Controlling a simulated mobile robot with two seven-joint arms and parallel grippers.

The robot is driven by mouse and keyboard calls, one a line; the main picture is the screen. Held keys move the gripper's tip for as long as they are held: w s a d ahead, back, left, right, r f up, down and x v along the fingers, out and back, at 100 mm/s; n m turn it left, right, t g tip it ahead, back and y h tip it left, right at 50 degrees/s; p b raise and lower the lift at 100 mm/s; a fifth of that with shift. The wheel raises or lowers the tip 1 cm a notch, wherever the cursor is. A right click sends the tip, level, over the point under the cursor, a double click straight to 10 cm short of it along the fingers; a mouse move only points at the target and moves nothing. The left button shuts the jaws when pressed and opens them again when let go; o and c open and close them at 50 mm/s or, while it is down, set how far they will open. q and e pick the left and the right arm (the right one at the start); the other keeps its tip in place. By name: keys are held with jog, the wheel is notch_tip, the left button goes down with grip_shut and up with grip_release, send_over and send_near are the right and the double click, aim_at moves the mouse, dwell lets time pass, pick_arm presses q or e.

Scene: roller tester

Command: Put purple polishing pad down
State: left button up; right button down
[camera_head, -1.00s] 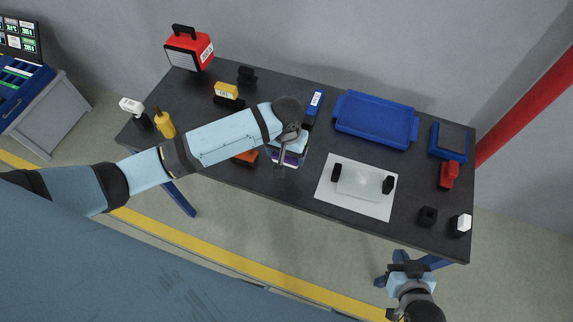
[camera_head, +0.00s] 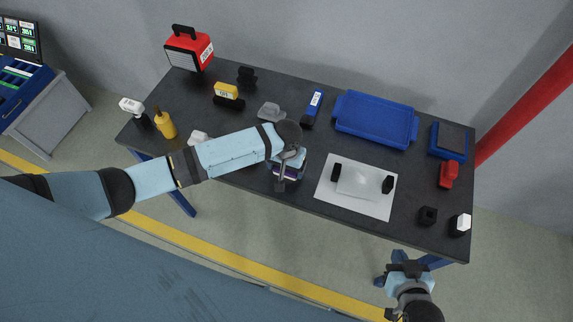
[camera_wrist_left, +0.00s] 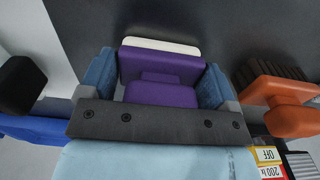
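The purple polishing pad (camera_wrist_left: 161,66), with a white layer on its far side, is between the two blue fingers of my left gripper (camera_wrist_left: 159,80). The fingertips lie against its two sides in the left wrist view. In the head view my left gripper (camera_head: 287,172) is over the front part of the dark table (camera_head: 320,137), with a little purple of the pad (camera_head: 290,174) showing under it. The wrist hides most of it there, and I cannot tell whether the pad touches the table. My right gripper (camera_head: 411,260) is empty and looks open, in front of the table.
A white mat (camera_head: 350,205) with a clear plate lies to the right. Behind are a blue tray (camera_head: 375,120) and a blue-and-black box (camera_head: 310,108). An orange brush (camera_wrist_left: 275,92) is close beside my left gripper. A grey object (camera_head: 271,111) lies behind my left arm.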

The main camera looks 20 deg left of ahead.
pick_arm(q)
jog(key=shift+o, duration=1)
jog(key=shift+r, duration=0.15)
notch_tip(320, 180, up, 12)
jog(key=shift+r, duration=0.1)
